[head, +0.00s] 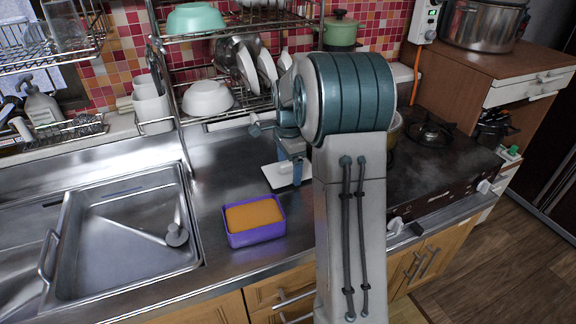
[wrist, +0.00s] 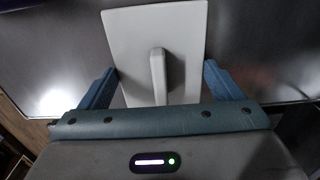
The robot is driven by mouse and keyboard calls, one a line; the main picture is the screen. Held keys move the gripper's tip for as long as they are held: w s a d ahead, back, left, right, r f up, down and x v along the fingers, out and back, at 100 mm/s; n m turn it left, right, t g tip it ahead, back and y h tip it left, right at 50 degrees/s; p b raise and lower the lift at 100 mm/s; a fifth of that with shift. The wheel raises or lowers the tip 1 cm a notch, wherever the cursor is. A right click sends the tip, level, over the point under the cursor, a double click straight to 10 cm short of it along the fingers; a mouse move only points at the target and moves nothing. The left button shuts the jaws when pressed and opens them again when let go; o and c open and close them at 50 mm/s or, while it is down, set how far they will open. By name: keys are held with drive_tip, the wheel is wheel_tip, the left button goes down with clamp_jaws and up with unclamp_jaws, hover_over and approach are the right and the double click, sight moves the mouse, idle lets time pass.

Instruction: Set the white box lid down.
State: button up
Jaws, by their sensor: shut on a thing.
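The white box lid (head: 272,176) is in my gripper (head: 296,172) over the steel counter, to the right of and behind the purple box. In the wrist view the lid (wrist: 185,35) is a flat white plate with a raised bar handle in its middle. The lid looks about level. I cannot tell whether its underside touches the counter. The purple box (head: 255,236) stands open on the counter, with an orange filling showing. My arm hides part of the lid's right side.
A sink (head: 125,235) lies to the left. A dish rack (head: 240,107) with white bowls and plates stands behind. A stove (head: 440,160) is to the right, partly behind my arm. Bare counter (head: 215,165) lies between sink and lid.

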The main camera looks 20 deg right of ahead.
sight(289, 164)
drive_tip(key=shift+f, duration=0.1)
drive_tip(key=shift+f, duration=0.15)
drive_tip(key=o, duration=0.8)
wheel_tip(289, 164, up, 11)
drive_tip(key=p, duration=0.1)
drive_tip(key=s+a+r+n+t, duration=0.1)
drive_tip(key=s+a+r+n, duration=0.1)
drive_tip(key=s+a+n, duration=0.75)
drive_tip(key=s+a+f+n, duration=0.1)
drive_tip(key=s+f+n, duration=0.1)
drive_tip(key=s, duration=0.3)
drive_tip(key=s+a+f+n+t, duration=0.1)
drive_tip(key=s+f+n, duration=0.1)
drive_tip(key=s, duration=0.3)
drive_tip(key=s+a+f+n, duration=0.1)
drive_tip(key=s+f+n, duration=0.1)
drive_tip(key=s+n, duration=0.2)
drive_tip(key=shift+s+a+f, duration=0.15)
drive_tip(key=shift+s+a, duration=0.05)
drive_tip(key=shift+s, duration=0.85)
drive_tip(key=shift+n, duration=0.25)
